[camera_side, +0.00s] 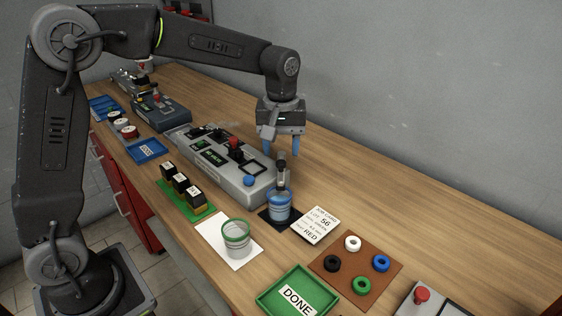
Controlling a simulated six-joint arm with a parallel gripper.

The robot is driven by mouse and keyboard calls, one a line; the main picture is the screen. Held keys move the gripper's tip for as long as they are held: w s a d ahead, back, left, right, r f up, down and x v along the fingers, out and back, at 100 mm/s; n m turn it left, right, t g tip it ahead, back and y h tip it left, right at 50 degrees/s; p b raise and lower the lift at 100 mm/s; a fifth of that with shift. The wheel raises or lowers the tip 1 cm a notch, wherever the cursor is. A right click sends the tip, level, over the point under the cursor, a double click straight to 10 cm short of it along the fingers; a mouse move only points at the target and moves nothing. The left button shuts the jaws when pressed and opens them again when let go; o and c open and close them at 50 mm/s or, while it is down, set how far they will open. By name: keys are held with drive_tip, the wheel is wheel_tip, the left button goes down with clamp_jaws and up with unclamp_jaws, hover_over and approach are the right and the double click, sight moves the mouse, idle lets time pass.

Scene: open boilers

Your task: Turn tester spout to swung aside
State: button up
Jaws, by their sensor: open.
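The tester (222,160) is a long grey console on the wooden bench, with small dark displays, a red-topped lever and a blue button. The tester spout (281,172) is a dark upright piece at its near right end. It stands over a clear cup with blue bands (280,207) on a dark pad. My gripper (281,147) points down with its blue fingers apart and empty, just above and behind the spout. Whether a finger touches the spout cannot be told from this angle.
A green-rimmed cup (237,239) stands on white paper. A job card (316,225), a brown board with coloured rings (340,277) and a green DONE tray (285,299) lie nearby. Black blocks (181,183) stand left. The bench right of the spout is clear toward the wall.

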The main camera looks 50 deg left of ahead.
sight(281, 162)
drive_tip(key=shift+f, duration=2.25)
clamp_jaws()
